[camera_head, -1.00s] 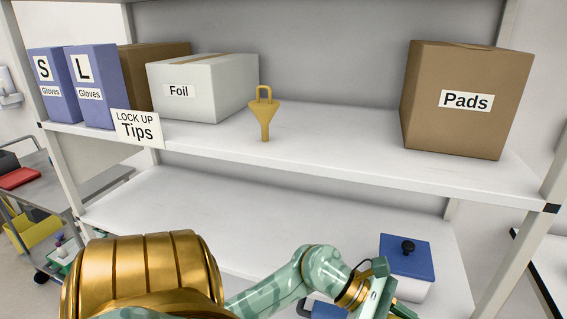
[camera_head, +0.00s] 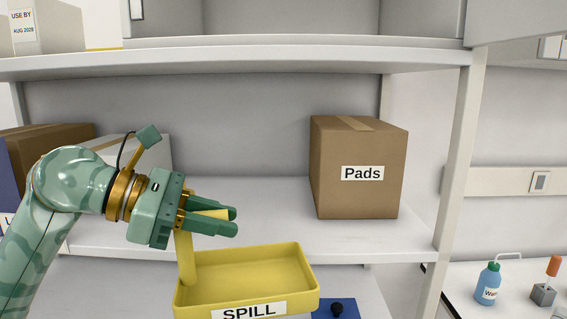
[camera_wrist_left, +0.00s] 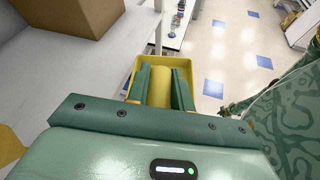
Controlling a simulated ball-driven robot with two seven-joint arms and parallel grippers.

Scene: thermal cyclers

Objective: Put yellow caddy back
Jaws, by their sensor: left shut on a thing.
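The yellow caddy (camera_head: 245,275) is an open tray with a "SPILL" label on its front and a post with a bar handle at its left end. My left gripper (camera_head: 222,221) is shut on the bar of its handle. The caddy hangs level in front of the shelf's edge, at about the height of the middle shelf (camera_head: 270,200) or slightly below. In the left wrist view the caddy's rim (camera_wrist_left: 184,65) shows beyond the green fingers (camera_wrist_left: 160,88), which sit on both sides of the yellow bar. My right gripper is not in view.
A brown Pads box (camera_head: 358,170) stands on the right of the middle shelf. The shelf left of it is bare up to my arm. A white box (camera_head: 150,155) stands behind my arm. A blue-lidded container (camera_head: 337,308) is below. A shelf upright (camera_head: 457,170) bounds the right.

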